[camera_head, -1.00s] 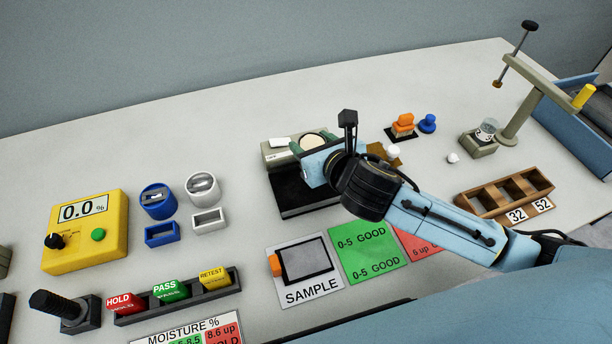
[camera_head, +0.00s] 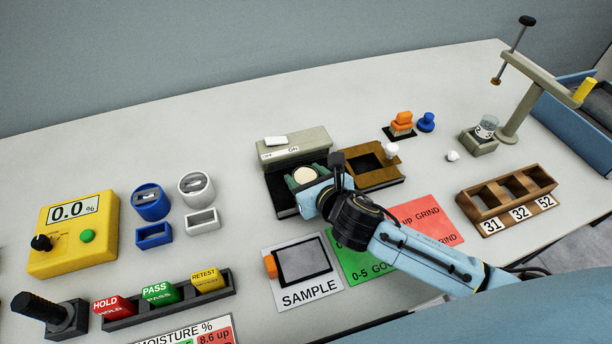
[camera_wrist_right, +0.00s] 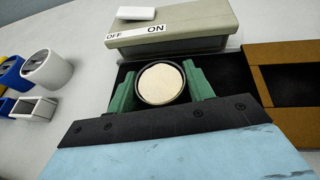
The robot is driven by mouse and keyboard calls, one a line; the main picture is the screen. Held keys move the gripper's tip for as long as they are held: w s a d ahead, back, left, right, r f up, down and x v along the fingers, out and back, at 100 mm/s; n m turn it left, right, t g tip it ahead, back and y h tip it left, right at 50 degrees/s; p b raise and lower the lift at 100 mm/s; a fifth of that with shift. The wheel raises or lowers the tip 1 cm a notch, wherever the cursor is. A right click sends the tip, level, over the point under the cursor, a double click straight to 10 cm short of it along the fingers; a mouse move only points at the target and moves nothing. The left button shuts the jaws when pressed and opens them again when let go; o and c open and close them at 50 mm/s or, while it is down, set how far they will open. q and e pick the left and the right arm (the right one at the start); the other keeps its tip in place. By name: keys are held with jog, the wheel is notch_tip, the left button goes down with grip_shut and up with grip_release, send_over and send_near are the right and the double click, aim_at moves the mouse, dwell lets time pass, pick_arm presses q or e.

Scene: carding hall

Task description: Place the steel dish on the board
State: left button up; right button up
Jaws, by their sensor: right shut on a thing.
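The steel dish (camera_head: 306,174) is a small round dish with a dark rim and a pale cream filling. My right gripper (camera_head: 305,179) is shut on it, with green finger pads on either side. In the right wrist view the dish (camera_wrist_right: 161,83) sits level between the pads (camera_wrist_right: 162,90). They appear to hang over the black base of the ON/OFF device; the height is hard to tell. The board marked SAMPLE (camera_head: 326,291) lies nearer the front, with a bare grey square framed in black and an orange block at its left. My left gripper is not in view.
The ON/OFF device (camera_head: 295,148) stands behind the gripper, with a brown frame (camera_head: 374,171) at its right. A green card (camera_head: 370,268) and red card (camera_head: 428,220) lie right of the board. Label blocks in a dark rack (camera_head: 170,305) stand left of it.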

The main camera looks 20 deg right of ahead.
jog(key=shift+f, duration=0.1)
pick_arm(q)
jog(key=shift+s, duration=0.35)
pick_arm(e)
jog(key=o, duration=1)
jog(key=shift+s+r, duration=0.2)
pick_arm(q)
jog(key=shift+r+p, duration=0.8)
jog(key=shift+p, duration=0.1)
pick_arm(e)
jog(key=v, duration=1.1)
jog(key=shift+s+r, duration=0.1)
jog(key=shift+s, duration=0.15)
